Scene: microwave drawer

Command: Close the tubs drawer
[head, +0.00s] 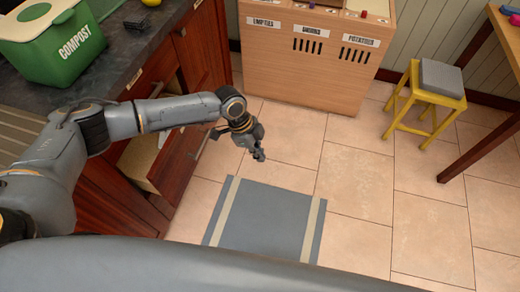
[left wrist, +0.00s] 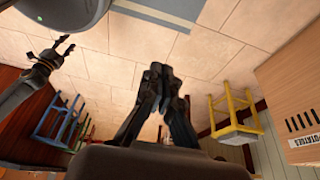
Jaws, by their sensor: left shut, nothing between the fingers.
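An open drawer with a dark red wood front (head: 179,158) and a pale interior sticks out of the cabinet under the counter in the head view. No label shows on it, so I cannot tell that it is the tubs drawer; my left arm crosses above and hides part of it. My left gripper (head: 259,153) is shut and empty, out over the floor to the right of the drawer front and apart from it. Its closed fingers also show in the left wrist view (left wrist: 168,82). My right gripper (left wrist: 66,46) shows in the left wrist view with its fingers apart and empty.
A green compost bin (head: 70,50) stands on the dark counter (head: 125,48). A wooden bin cabinet (head: 308,75) is at the back. A yellow stool (head: 428,100) stands at the right. A grey mat (head: 265,222) lies on open tiled floor.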

